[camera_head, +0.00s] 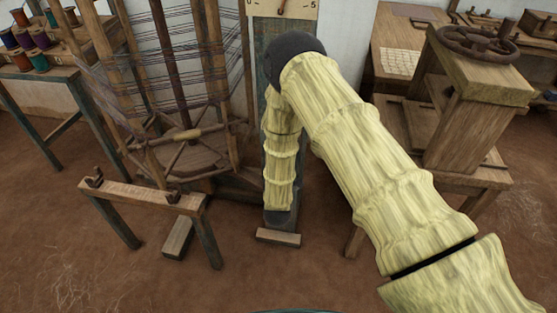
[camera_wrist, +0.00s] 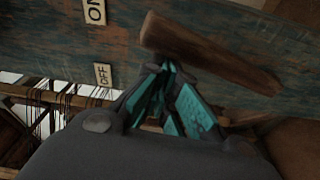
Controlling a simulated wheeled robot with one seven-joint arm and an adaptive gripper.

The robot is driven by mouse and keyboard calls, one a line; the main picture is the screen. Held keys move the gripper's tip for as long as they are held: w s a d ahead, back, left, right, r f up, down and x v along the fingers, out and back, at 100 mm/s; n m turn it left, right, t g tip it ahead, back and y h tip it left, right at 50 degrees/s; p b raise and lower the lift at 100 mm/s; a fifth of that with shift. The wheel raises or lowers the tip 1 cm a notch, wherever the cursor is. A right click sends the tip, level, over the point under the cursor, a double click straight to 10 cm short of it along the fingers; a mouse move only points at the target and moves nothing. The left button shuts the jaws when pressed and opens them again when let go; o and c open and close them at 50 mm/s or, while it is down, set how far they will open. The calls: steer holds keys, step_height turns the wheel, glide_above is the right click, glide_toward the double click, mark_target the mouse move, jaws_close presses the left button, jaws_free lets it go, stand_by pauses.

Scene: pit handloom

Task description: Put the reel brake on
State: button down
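In the wrist view a brown wooden lever (camera_wrist: 215,55) slants across a worn blue-green board (camera_wrist: 45,40). Its near-left end points between the ON label (camera_wrist: 95,11) and the OFF label (camera_wrist: 103,75). My gripper (camera_wrist: 172,68), with teal pads, has its fingertips drawn close together at the lever's lower edge. Whether they touch it is unclear, and nothing shows held between them. In the head view my arm hides the gripper's tips and the lever. The thread-wound reel (camera_head: 185,85) stands left of my arm.
A low trestle (camera_head: 150,197) stands at the front left, and a rack of spools (camera_head: 35,50) at the far left. A wooden stand with a wheel (camera_head: 475,85) is at the right, with a bench (camera_head: 400,45) behind. Bare floor (camera_head: 90,270) lies in front.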

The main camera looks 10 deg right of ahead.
steer(key=s+a, duration=0.5)
steer(key=s, duration=0.2)
steer(key=shift+s+a+r+b, duration=0.25)
steer(key=shift+s+r+b, duration=0.1)
steer(key=shift+r+b, duration=0.05)
stand_by(0.5)
steer(key=s+d+f+m+g+y+p, duration=0.1)
steer(key=s+d+f+m+g+p, duration=0.2)
steer(key=s+f, duration=0.4)
steer(key=s+d+f+m+g+y, duration=0.1)
steer(key=s+d+f+m+g, duration=0.4)
steer(key=s, duration=0.4)
steer(key=s+d+m+g+y+p, duration=0.1)
steer(key=s+g, duration=0.4)
steer(key=s, duration=0.7)
steer(key=s+d+r+m+g+y+p, duration=0.1)
steer(key=s+d+m+g+p, duration=0.1)
steer(key=s, duration=1.1)
steer(key=d+m+g, duration=0.1)
steer(key=m+g, duration=0.1)
steer(key=m, duration=0.1)
steer(key=shift+d+g, duration=0.15)
steer(key=shift+g, duration=0.25)
